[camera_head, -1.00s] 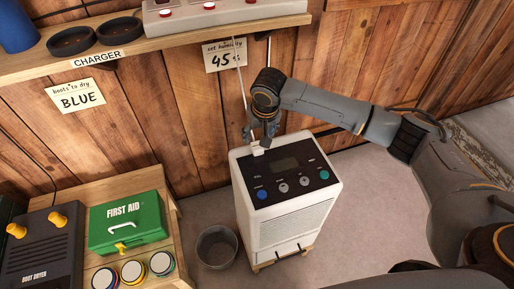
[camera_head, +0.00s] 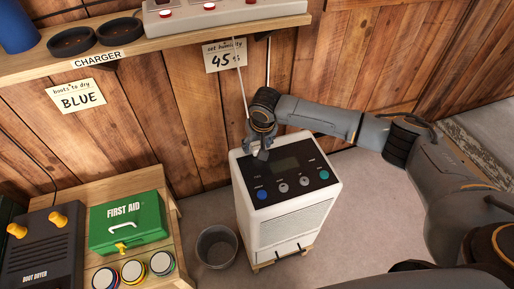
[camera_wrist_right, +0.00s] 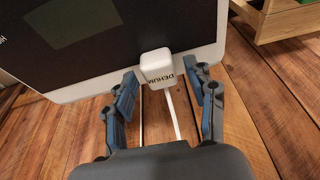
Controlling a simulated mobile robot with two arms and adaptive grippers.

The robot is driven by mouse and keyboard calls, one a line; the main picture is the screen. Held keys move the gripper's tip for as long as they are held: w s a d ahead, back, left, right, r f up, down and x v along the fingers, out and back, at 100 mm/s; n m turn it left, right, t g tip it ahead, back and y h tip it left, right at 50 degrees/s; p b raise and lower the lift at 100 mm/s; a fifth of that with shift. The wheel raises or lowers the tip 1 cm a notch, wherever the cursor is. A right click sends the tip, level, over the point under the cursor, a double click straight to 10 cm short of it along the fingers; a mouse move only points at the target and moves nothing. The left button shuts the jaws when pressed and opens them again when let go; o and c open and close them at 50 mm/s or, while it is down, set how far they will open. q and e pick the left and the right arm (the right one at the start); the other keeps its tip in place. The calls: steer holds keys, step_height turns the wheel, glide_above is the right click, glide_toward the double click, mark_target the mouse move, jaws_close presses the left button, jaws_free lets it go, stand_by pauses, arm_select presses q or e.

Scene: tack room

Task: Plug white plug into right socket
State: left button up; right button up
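The white plug (camera_wrist_right: 155,66), marked DEHUM, sits at the edge of the dehumidifier's top in the right wrist view, with its white cord running down between my fingers. My right gripper (camera_wrist_right: 160,78) is open, with one finger on each side of the plug and gaps visible. In the head view my right gripper (camera_head: 259,154) is over the dehumidifier's back left corner and mostly hides the plug. A pale strip with red switches (camera_head: 205,14) lies on the shelf, cut off by the top edge; its sockets cannot be made out. My left gripper is not in view.
The white dehumidifier (camera_head: 290,228) stands on the floor by the plank wall. The shelf (camera_head: 190,38) holds dark round cups and a blue cylinder. A grey bucket (camera_head: 217,247) and a bench with a green first aid box (camera_head: 127,222) are at left.

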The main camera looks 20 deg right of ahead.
mark_target(256, 143)
steer(key=c, duration=0.9)
steer(key=shift+r, duration=0.5)
step_height(256, 143, up, 2)
steer(key=shift+r, duration=0.25)
steer(key=s+a+r, duration=0.2)
steer(key=s+r, duration=0.1)
steer(key=s, duration=0.1)
steer(key=s+a+r, duration=0.2)
steer(key=s+r, duration=0.1)
steer(key=s, duration=0.1)
steer(key=s+a+r, duration=0.2)
steer(key=s+r, duration=0.1)
steer(key=s, duration=0.1)
steer(key=shift+s+a+r, duration=0.15)
steer(key=shift+a+r, duration=0.15)
steer(key=shift+d, duration=0.1)
